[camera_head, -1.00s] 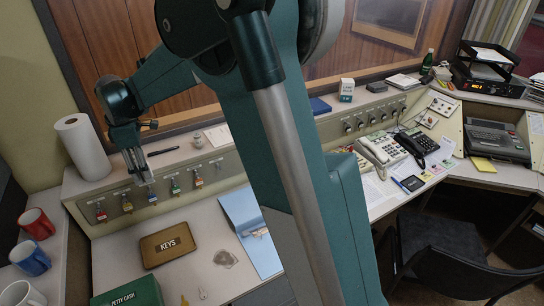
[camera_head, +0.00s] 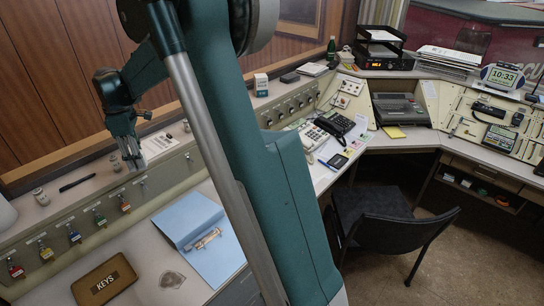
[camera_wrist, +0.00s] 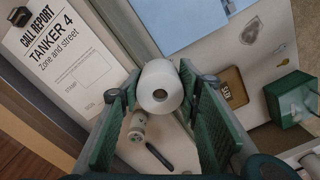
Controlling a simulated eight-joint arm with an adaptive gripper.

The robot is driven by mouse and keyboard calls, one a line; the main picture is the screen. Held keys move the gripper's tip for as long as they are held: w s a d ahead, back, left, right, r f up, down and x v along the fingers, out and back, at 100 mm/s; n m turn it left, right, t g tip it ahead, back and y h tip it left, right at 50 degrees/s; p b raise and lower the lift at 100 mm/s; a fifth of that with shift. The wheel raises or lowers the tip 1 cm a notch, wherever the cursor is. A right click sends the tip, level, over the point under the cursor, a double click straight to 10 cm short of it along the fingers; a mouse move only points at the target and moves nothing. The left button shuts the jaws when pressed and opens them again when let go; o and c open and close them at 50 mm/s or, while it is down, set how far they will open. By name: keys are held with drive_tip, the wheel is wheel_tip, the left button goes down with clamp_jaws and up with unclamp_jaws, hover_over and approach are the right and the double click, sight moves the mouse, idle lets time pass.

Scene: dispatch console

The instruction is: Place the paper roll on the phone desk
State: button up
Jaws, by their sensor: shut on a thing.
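My gripper (camera_head: 137,164) is shut on a small white paper roll and holds it above the key-hook ledge at the left of the head view. In the wrist view the paper roll (camera_wrist: 160,88) sits between the green finger pads of my gripper (camera_wrist: 158,84), with its round end and dark core hole facing the camera. In the head view the roll is too small to make out clearly. The phone desk (camera_head: 326,178) is to the right, beyond my arm, with a light phone (camera_head: 308,137) and a black phone (camera_head: 334,124) on it.
A blue folder (camera_head: 219,262), a KEYS box (camera_head: 104,280) and a clear bag lie on the left desk. A dark chair (camera_head: 385,220) stands before the phone desk. Papers and a dark device (camera_head: 338,161) occupy its front. A larger white roll (camera_head: 6,215) is cut off at left.

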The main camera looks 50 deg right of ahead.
drive_tip(key=s+d+m, duration=0.3)
drive_tip(key=s+d, duration=0.1)
drive_tip(key=d, duration=1.2)
drive_tip(key=s+d+m, duration=0.3)
drive_tip(key=s+d, duration=0.1)
drive_tip(key=d, duration=1.2)
drive_tip(key=s+d+m+b, duration=0.1)
drive_tip(key=s+d+m, duration=0.2)
drive_tip(key=s+d, duration=0.85)
drive_tip(key=s+d+m, duration=0.2)
drive_tip(key=s+d, duration=0.6)
drive_tip(key=d, duration=0.6)
wheel_tip(320, 180, down, 18)
drive_tip(key=shift+a, duration=0.1)
drive_tip(key=shift+f+b, duration=0.7)
drive_tip(key=shift+f, duration=2.45)
